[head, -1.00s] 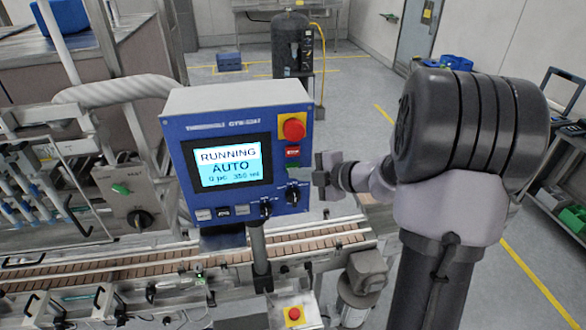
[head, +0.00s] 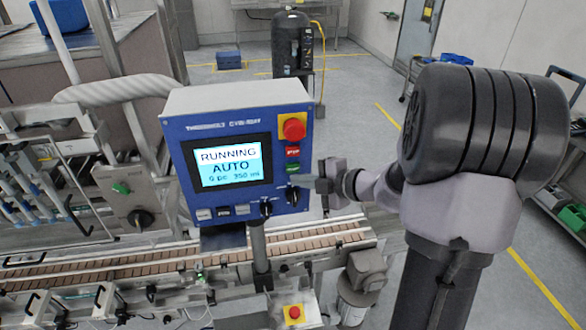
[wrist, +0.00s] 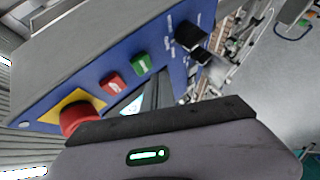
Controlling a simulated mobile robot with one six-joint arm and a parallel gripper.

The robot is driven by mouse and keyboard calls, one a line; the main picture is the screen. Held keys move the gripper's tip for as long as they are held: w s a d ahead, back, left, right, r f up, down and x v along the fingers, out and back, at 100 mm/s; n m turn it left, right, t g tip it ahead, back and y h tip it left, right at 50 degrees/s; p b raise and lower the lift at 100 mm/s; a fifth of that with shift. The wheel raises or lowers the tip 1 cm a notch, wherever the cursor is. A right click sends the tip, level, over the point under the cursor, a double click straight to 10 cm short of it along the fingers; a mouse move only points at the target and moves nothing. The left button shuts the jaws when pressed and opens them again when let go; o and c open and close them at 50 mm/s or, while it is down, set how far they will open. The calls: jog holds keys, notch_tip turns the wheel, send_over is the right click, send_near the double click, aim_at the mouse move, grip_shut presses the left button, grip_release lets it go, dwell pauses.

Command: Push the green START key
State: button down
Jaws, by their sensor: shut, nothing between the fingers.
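The green START key (head: 293,168) is on the blue control panel (head: 186,150), below a red key. It also shows in the wrist view as a small green square (wrist: 142,63). The panel's screen (head: 228,164) reads RUNNING, AUTO. My gripper (head: 313,184) is shut and empty, just right of the panel, slightly lower than the green key in the head view. It looks apart from the key, though the depth gap is hard to tell.
A red emergency-stop button (head: 294,129) on a yellow plate sits above the red key (head: 292,152). Black knobs (head: 293,195) are below the green key. A conveyor (head: 315,240) runs beneath the panel. Open floor lies behind and to the right.

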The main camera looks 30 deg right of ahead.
jog(key=shift+s+a, duration=0.2)
jog(key=shift+s, duration=0.5)
jog(key=shift+s+a, duration=0.2)
jog(key=shift+s, duration=0.45)
jog(key=shift+s+a, duration=0.2)
jog(key=shift+s, duration=0.5)
jog(key=s+a+f+n+g+y+b, duration=0.1)
jog(key=s+a+f+n+g+b, duration=0.25)
jog(key=a+f+n+b, duration=0.5)
jog(key=s+a+f+n+g+y+b, duration=0.1)
jog(key=s+a+f+n+g+b, duration=0.1)
jog(key=s+a+f+n+b, duration=0.45)
jog(key=s+a+f+n+h+b, duration=0.1)
jog(key=s+f+n+b, duration=0.2)
jog(key=n, duration=0.8)
jog(key=s+a+f+n+h+b, duration=0.1)
jog(key=s+f+n+h+b, duration=0.1)
jog(key=s+f+n+b, duration=0.2)
jog(key=s+a+f+n+h+b, duration=0.1)
jog(key=s+f+n+b, duration=0.3)
jog(key=f+n+b, duration=0.5)
jog(key=n+h+b, duration=0.1)
jog(key=n+b, duration=0.6)
jog(key=n, duration=0.2)
jog(key=shift+n, duration=0.3)
